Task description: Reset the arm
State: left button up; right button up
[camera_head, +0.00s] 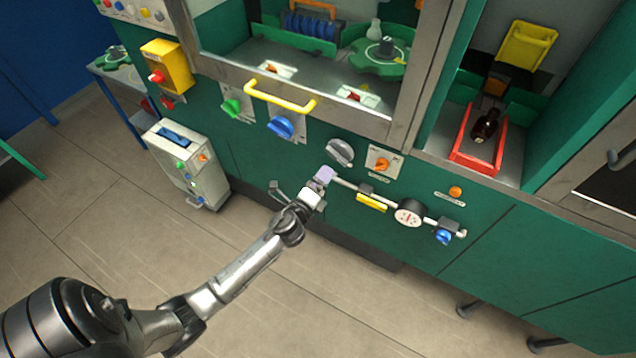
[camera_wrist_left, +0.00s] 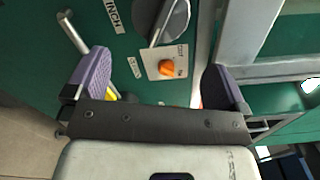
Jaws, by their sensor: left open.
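My left arm (camera_head: 240,268) reaches from the lower left toward the green cabinet front. Its gripper (camera_head: 300,182) is open in front of the panel, near the grey knob (camera_head: 339,151) and the left end of the pipe with the gauge. In the left wrist view the two purple-padded fingers of the gripper (camera_wrist_left: 157,70) are spread wide. Nothing is held between them. The orange switch (camera_wrist_left: 167,68) on its pale plate shows beyond the gap, with the grey knob (camera_wrist_left: 172,22) above it. My right gripper is in neither view.
A dark amber bottle (camera_head: 486,126) lies in a red tray (camera_head: 474,168) in the right bay. A yellow handle (camera_head: 280,97), blue knob (camera_head: 281,127), round gauge (camera_head: 409,213) and blue valve (camera_head: 443,237) stick out from the cabinet. A grey control box (camera_head: 190,170) stands left. The floor in front is clear.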

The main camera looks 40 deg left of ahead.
pick_arm(q)
jog(key=shift+s+d, duration=0.1)
jog(key=shift+s, duration=0.35)
dwell(0.4)
